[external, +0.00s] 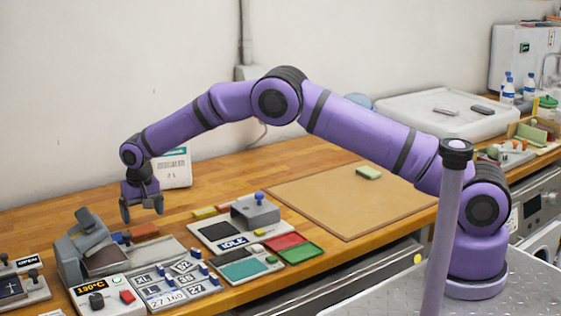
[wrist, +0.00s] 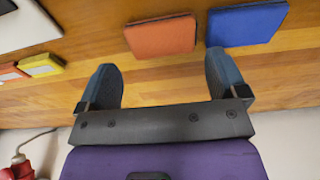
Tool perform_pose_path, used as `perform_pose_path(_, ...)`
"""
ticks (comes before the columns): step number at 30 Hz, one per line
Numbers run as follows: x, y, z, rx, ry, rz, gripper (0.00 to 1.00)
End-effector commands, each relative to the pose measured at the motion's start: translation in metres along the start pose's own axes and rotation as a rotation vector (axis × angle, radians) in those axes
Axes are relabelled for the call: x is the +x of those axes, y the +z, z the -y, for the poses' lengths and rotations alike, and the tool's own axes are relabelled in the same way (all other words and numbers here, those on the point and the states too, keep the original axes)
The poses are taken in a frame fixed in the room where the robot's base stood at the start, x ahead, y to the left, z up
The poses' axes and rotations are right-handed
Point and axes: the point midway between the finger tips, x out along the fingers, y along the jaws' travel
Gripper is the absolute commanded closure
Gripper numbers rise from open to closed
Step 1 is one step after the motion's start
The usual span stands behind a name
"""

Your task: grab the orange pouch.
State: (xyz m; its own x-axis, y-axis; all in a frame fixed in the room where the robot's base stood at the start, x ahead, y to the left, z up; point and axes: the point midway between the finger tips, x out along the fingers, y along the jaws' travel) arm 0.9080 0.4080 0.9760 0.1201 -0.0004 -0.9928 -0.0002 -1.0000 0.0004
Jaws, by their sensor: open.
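The orange pouch (wrist: 162,36) is a flat, rounded block lying on the wooden bench top, ahead of my fingertips and between their lines in the wrist view. In the external view the orange pouch (external: 145,231) lies just below my gripper, behind the grey plate. A blue pouch (wrist: 247,23) lies close beside it, with a narrow gap; in the external view the blue pouch (external: 120,238) is partly hidden. My gripper (wrist: 160,68) is open and empty, its two fingers wide apart. In the external view my gripper (external: 142,211) points down above the bench, apart from the pouch.
A grey press (external: 80,248) stands left of the pouches. A yellow block (wrist: 41,65) and a red-and-white one lie to the side. An IDLE panel (external: 215,232) is to the right. A white sign (external: 176,168) stands behind my gripper near the wall. A brown mat (external: 340,200) lies farther right.

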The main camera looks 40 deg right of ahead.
Motion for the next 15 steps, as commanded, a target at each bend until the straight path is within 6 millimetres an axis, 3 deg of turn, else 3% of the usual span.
perform_pose_path(11, 0.043, -0.001, 0.001, 0.000, 0.001, 0.002, 0.08)
perform_pose_path(15, 0.051, -0.002, 0.002, 0.000, -0.001, -0.001, 0.08)
